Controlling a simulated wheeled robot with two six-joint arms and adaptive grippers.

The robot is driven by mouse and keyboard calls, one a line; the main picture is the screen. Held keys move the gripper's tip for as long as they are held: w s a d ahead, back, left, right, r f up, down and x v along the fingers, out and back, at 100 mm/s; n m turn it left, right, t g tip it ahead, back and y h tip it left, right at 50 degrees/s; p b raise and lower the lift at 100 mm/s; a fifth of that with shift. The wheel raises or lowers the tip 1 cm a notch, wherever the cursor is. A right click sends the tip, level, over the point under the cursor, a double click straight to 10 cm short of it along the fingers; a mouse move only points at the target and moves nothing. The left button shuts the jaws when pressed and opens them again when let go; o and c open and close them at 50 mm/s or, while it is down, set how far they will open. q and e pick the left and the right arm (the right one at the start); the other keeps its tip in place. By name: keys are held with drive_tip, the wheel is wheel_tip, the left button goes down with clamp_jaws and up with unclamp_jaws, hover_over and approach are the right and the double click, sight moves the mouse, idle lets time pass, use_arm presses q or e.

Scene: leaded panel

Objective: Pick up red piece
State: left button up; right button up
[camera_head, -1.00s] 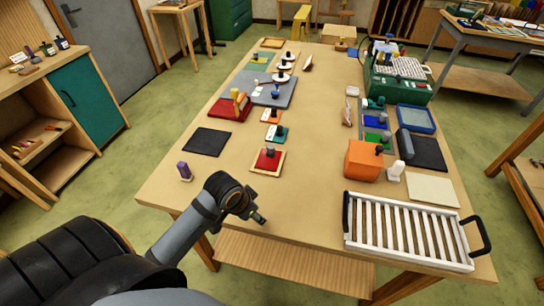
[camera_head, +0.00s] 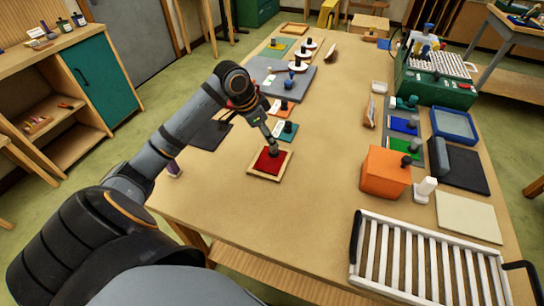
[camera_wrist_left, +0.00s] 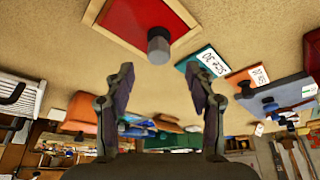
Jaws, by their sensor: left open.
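The red piece (camera_head: 265,164) is a flat red square with a dark grey knob (camera_head: 274,151) on it, lying in a shallow wooden frame (camera_head: 285,169) on the table. In the left wrist view the red piece (camera_wrist_left: 140,18) is at the top, with its grey knob (camera_wrist_left: 158,45) pointing into the view. My left gripper (camera_head: 272,138) is just above and beside the knob in the head view. In the wrist view my left gripper (camera_wrist_left: 163,85) has its fingers spread, with nothing between them; the knob is beyond their tips. My right gripper is not in view.
An orange block (camera_head: 385,172), a white rack (camera_head: 425,262) and a green box (camera_head: 435,83) stand on the right. The table between is clear.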

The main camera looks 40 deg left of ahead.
sight(270, 157)
use_arm(q)
drive_tip(key=shift+x, duration=0.8)
drive_tip(key=x, duration=0.4)
drive_tip(key=shift+s+p, duration=0.2)
drive_tip(key=shift+p, duration=0.2)
drive_tip(key=shift+w+f, duration=0.1)
drive_tip(key=shift+f, duration=0.1)
clamp_jaws()
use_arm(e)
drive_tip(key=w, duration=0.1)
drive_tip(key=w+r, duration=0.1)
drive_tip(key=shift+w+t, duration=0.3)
